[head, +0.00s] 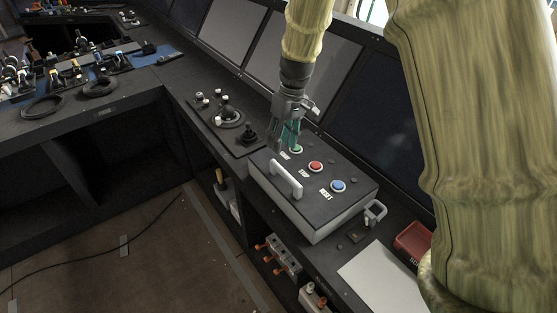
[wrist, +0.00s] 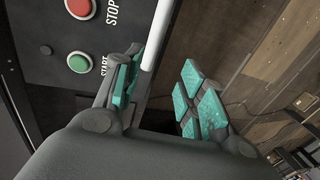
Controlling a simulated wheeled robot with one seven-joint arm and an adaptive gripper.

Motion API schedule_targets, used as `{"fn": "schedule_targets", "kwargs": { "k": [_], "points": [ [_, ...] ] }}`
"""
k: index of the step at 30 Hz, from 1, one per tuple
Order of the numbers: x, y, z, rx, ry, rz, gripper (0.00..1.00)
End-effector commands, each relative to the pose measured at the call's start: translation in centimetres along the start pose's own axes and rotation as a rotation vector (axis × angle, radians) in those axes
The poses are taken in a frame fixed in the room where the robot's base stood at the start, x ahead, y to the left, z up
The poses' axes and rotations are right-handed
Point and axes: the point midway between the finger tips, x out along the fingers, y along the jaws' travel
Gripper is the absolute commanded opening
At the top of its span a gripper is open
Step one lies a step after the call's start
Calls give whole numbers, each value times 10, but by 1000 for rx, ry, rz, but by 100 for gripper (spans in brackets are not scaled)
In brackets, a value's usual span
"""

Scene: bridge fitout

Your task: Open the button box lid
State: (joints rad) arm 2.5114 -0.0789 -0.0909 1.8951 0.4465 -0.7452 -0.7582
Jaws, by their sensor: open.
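The button box (head: 325,222) stands on the console with its dark lid (head: 343,205) shut. The lid carries a green START button (head: 296,149), a red STOP button (head: 316,166) and a blue RESET button (head: 338,186). A white bar handle (head: 286,180) runs along the lid's front side. My gripper (head: 284,140) is over the box's far left end, by the green button, fingers pointing down. In the wrist view my open gripper (wrist: 163,88) has teal pads. A white bar (wrist: 160,38), apparently the handle, shows between the fingers; I cannot tell whether they touch it. The wrist view also shows the green button (wrist: 79,62).
Joysticks (head: 228,115) stand on the console left of the box. Dark screens (head: 300,65) rise behind. A metal latch (head: 375,213), a white sheet (head: 382,278) and a red tray (head: 412,243) lie to the right. Open floor (head: 140,245) lies in front.

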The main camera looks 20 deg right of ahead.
Motion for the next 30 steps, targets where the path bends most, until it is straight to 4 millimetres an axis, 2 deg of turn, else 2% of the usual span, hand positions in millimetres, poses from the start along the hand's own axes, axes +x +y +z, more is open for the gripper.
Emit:
{"fn": "schedule_targets", "kwargs": {
  "k": [6,18,24,30],
  "points": [
    [27,19,10,33,-3,-4,41],
    [79,20,9,33,-3,-3,41],
    [94,19,8,30,-2,-3,41],
    [99,18,7,29,-1,-3,41]
  ]
}}
